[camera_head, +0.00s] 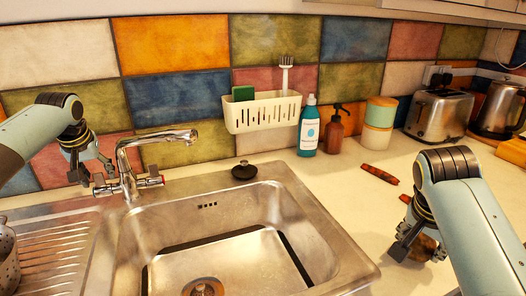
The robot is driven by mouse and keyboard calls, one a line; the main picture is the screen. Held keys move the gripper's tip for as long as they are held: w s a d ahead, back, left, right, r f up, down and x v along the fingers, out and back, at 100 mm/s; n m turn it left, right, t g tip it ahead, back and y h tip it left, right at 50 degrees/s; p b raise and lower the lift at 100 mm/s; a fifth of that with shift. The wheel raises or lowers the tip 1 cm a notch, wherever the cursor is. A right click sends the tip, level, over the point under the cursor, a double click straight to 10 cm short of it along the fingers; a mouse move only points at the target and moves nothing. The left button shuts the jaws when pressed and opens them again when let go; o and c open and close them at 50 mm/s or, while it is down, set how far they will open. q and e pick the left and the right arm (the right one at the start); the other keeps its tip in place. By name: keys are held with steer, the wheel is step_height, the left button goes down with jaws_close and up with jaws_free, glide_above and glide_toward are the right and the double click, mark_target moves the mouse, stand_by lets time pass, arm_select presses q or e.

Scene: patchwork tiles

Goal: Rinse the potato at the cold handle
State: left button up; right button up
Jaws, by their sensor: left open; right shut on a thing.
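The chrome tap (128,168) stands behind the sink (330,262), its spout reaching right over the basin. It has a cross handle on each side, a left handle (104,189) and a right handle (152,182). I cannot clearly tell which is marked cold. No water shows at the spout. My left gripper (92,178) is open, just above and beside the left handle; I cannot tell whether it touches. My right gripper (408,244) is shut on the brown potato (424,247) over the counter right of the sink, partly hiding it.
A black plug (244,171) sits on the sink's back rim. A blue bottle (308,130), a brown pump bottle (334,132), a canister (377,130) and a toaster (438,114) line the back. A reddish-brown item (380,174) lies on the counter. The basin is empty.

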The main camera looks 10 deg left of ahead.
arm_select(q)
steer(key=shift+w+f, duration=0.1)
steer(key=shift+f, duration=0.1)
steer(key=shift+c, duration=0.3)
jaws_close()
steer(key=t+p, duration=0.1)
steer(key=p, duration=0.1)
steer(key=s+y+p, duration=0.1)
steer(key=p, duration=0.1)
steer(key=shift+d+r+t, duration=0.2)
steer(key=shift+t, duration=0.2)
arm_select(e)
step_height(320, 180, up, 4)
steer(key=shift+r, duration=0.1)
arm_select(q)
steer(key=shift+s+d+f+t+y+p, duration=0.1)
steer(key=shift+s+f+t+y+p, duration=0.2)
steer(key=shift+t, duration=0.3)
arm_select(e)
steer(key=shift+r, duration=0.3)
arm_select(q)
steer(key=shift+w, duration=0.15)
steer(key=shift+o, duration=0.3)
jaws_free()
